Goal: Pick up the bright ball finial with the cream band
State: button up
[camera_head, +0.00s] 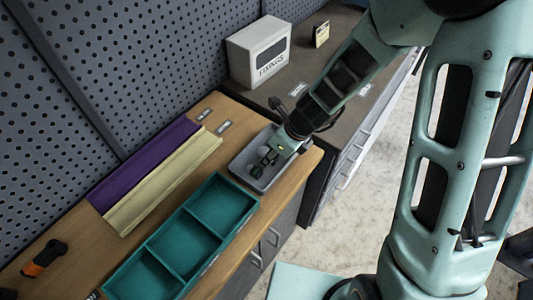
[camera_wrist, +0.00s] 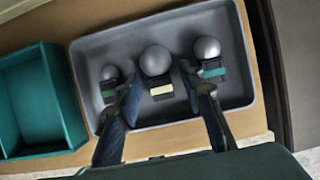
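The ball finial with the cream band (camera_wrist: 156,61) stands in the middle of a grey tray (camera_wrist: 86,52). Its ball is bright grey, its cream band sits below on a dark base. A smaller ball finial with a green band (camera_wrist: 110,73) is to its left, and one with a teal band (camera_wrist: 207,49) to its right. My gripper (camera_wrist: 160,80) is open, its two fingers on either side of the cream-banded finial; contact cannot be told. In the head view my gripper (camera_head: 268,157) is over the grey tray (camera_head: 240,174) and hides most of its contents.
A teal compartment box (camera_head: 187,234) stands close to the tray on the wooden bench. Purple (camera_head: 140,163) and cream (camera_head: 165,180) strips lie along the pegboard. An orange-black tool (camera_head: 45,258) lies far left. A white labelled box (camera_head: 258,52) stands on the dark counter behind.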

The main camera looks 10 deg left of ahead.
grip_shut()
